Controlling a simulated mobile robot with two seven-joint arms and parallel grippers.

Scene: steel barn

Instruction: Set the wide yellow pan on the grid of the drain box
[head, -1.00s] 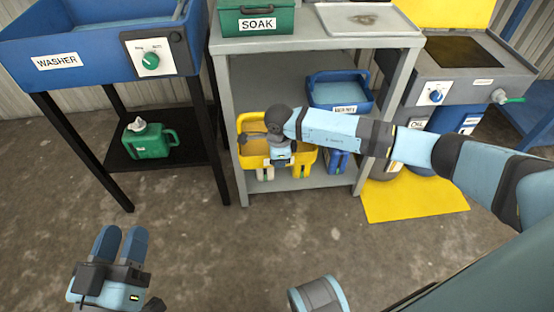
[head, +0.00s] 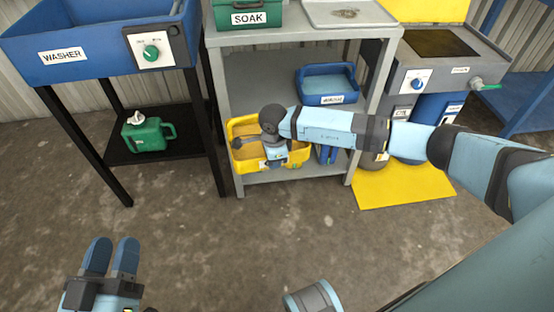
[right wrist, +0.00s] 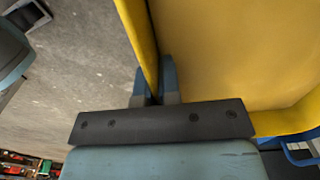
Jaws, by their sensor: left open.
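The wide yellow pan (head: 240,160) is in front of the lower part of the grey shelf rack in the head view. My right gripper (head: 274,160) is at the pan's near side, mostly hidden by my wrist. In the right wrist view, the pan's yellow wall (right wrist: 230,50) runs between my two fingers, which close on it. My left gripper (head: 110,257) is open and empty at the lower left, over the floor. A grey box with a dark grid-like top (head: 442,43) stands at the right; I cannot read its label.
The grey rack (head: 262,87) bears a green SOAK box (head: 245,18), a grey tray (head: 350,14) and a blue tub (head: 328,85). The blue WASHER basin (head: 100,45) is left, above a green jug (head: 148,134). A yellow mat (head: 405,186) lies right. The front floor is clear.

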